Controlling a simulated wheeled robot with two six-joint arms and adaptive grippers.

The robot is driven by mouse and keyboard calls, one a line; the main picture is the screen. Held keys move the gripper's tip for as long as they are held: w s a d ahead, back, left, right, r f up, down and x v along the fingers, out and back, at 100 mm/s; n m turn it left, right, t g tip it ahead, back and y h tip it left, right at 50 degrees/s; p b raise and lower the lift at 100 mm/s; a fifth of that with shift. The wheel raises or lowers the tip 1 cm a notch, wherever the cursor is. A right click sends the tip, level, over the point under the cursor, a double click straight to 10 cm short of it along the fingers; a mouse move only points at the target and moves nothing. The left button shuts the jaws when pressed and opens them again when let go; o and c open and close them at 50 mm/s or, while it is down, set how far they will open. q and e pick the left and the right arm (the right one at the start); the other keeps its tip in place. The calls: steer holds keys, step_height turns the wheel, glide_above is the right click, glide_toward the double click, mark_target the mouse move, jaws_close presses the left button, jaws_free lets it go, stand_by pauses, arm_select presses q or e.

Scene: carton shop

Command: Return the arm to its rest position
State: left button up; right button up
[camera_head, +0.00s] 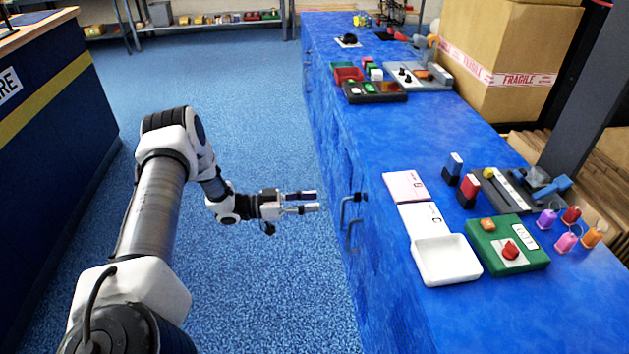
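My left arm (152,215) comes in from the lower left and bends right at its far end. My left gripper (312,202) is over the blue floor, just left of the blue counter's front face and apart from it. Its two fingers point right, toward the counter handles, with a gap between them and nothing visible in it. My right gripper is not in view.
The blue counter (400,138) runs along the right, with metal handles (350,218) on its front. A white tray (447,277), a green box with a red knob (508,246) and a cardboard carton (498,60) stand on it. A dark counter (50,130) is at left. Floor between is clear.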

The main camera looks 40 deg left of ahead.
arm_select(q)
steer(key=d+f+n+y, duration=0.1)
steer(key=d+f, duration=0.1)
steer(key=d, duration=0.2)
steer(key=w+d+f+n+g+y, duration=0.1)
steer(key=d+f+n+y, duration=0.1)
steer(key=d, duration=0.3)
steer(key=d+f+n+y, duration=0.1)
steer(key=d+f+n, duration=0.1)
steer(key=d+f, duration=0.1)
steer(key=shift+w+d+f, duration=0.15)
steer(key=shift+w+d, duration=0.25)
steer(key=shift+d, duration=0.4)
steer(key=s+d+f+n+g+y, duration=0.1)
steer(key=s+d+f+g+y, duration=0.1)
steer(key=s+d+f+g, duration=0.35)
steer(key=s+d+f+n+g+y, duration=0.2)
steer(key=s+d+f+y, duration=0.1)
steer(key=s, duration=0.6)
steer(key=s+g+y, duration=0.2)
steer(key=s+g, duration=0.3)
steer(key=s, duration=0.9)
step_height(320, 180, up, 17)
steer(key=s+p, duration=0.1)
steer(key=p, duration=1.5)
steer(key=shift+s+a+y, duration=0.15)
steer(key=shift+s+y, duration=0.25)
